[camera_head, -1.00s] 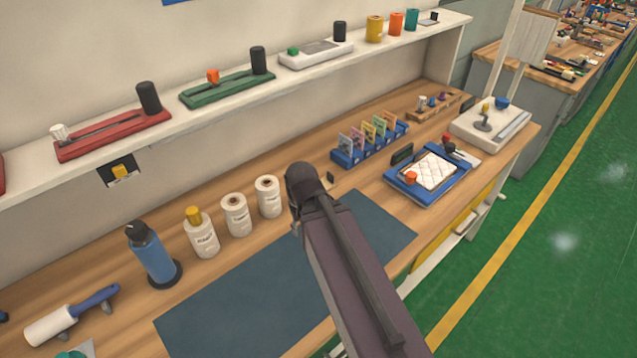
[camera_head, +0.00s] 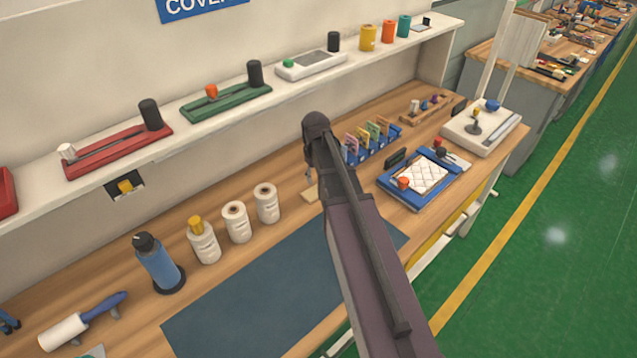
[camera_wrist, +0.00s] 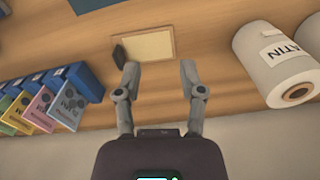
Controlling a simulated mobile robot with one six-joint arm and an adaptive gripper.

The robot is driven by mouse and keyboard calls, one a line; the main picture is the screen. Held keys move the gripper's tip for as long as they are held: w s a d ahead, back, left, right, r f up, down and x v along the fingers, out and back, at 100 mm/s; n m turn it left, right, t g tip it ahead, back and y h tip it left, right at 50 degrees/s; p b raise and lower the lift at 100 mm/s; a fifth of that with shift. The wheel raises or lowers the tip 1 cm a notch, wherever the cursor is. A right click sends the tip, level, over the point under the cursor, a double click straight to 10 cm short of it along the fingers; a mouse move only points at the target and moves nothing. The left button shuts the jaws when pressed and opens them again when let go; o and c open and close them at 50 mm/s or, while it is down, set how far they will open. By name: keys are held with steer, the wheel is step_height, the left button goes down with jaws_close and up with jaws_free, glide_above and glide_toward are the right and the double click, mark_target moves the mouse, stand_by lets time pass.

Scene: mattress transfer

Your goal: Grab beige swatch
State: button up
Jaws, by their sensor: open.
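Contact cannot be told. In the head view my arm hides most of the gripper.
A blue rack (camera_wrist: 88,82) of several coloured cards stands to the left in the wrist view. A white SATIN roll (camera_wrist: 275,65) stands close on the right. A dark blue mat (camera_head: 250,290) and a blue tray (camera_head: 412,196) are on the bench. A shelf (camera_head: 225,115) runs behind.

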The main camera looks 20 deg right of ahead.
steer(key=w+d+r+n+p, duration=0.1)
steer(key=w+d+r+p, duration=0.1)
steer(key=w+d, duration=0.4)
steer(key=shift+w+d+r, duration=0.25)
steer(key=shift+w+r, duration=0.25)
steer(key=shift+r, duration=0.05)
steer(key=shift+f, duration=0.1)
steer(key=b, duration=0.9)
glide_toward(316, 189)
steer(key=d+f, duration=0.1)
steer(key=d, duration=0.1)
steer(key=d+f, duration=0.1)
steer(key=d, duration=0.1)
steer(key=shift+w+f, duration=0.2)
steer(key=shift+f, duration=0.1)
steer(key=shift+s+a+f+b, duration=0.1)
steer(key=shift+f+b, duration=1.1)
steer(key=shift+f, duration=0.05)
steer(key=shift+a+f+b, duration=0.1)
steer(key=shift+f+b, duration=1.1)
steer(key=shift+f, duration=0.05)
jaws_close()
